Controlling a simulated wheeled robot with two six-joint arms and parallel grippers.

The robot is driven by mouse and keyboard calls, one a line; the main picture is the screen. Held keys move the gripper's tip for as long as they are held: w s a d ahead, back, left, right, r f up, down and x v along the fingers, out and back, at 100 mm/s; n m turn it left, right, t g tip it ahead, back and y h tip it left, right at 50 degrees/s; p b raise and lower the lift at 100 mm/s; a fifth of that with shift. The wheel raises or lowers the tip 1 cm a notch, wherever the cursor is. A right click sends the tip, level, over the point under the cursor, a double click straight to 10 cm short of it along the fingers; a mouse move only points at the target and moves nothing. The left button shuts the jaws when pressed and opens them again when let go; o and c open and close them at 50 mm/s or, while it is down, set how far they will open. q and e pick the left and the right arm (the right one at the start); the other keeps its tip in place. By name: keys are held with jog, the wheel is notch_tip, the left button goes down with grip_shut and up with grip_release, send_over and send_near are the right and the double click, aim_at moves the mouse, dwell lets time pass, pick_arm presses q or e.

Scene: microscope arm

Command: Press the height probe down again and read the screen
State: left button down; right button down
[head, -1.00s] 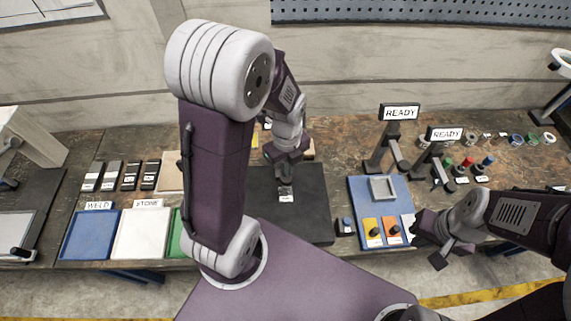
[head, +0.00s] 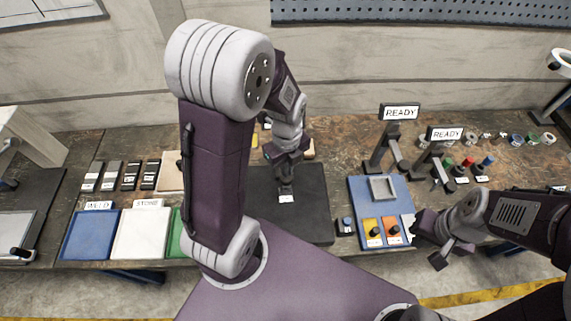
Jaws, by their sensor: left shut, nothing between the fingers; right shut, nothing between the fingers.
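Two dark stands stand right of centre, each with a screen on top. The rear screen (head: 400,112) and the front screen (head: 445,133) both read READY. Each stand has a short grey arm reaching forward; which of them is the height probe I cannot tell. My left gripper (head: 286,188) is shut and empty, pointing down over the black mat (head: 312,205), by a small white label (head: 286,199). It is well left of both stands. My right gripper (head: 444,255) is shut and empty, in front of the bench's front edge, right of the blue tray.
A blue tray (head: 358,190) holds a grey square frame (head: 382,188) and orange blocks with black knobs. Red, green and blue knobbed pieces and several rings lie at the right. Trays labelled WELD (head: 88,235) and STONE (head: 140,235) lie at the left. My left arm hides part of the bench.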

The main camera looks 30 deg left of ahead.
aim_at(286, 181)
pick_arm(q)
jog(key=shift+f+b, duration=2.8)
jog(key=shift+f, duration=0.95)
jog(key=shift+s+r, duration=0.1)
jog(key=shift+r, duration=0.05)
notch_tip(286, 181, up, 8)
jog(key=p, duration=0.7)
jog(key=shift+p, duration=0.4)
notch_tip(286, 181, up, 9)
jog(key=b, duration=0.1)
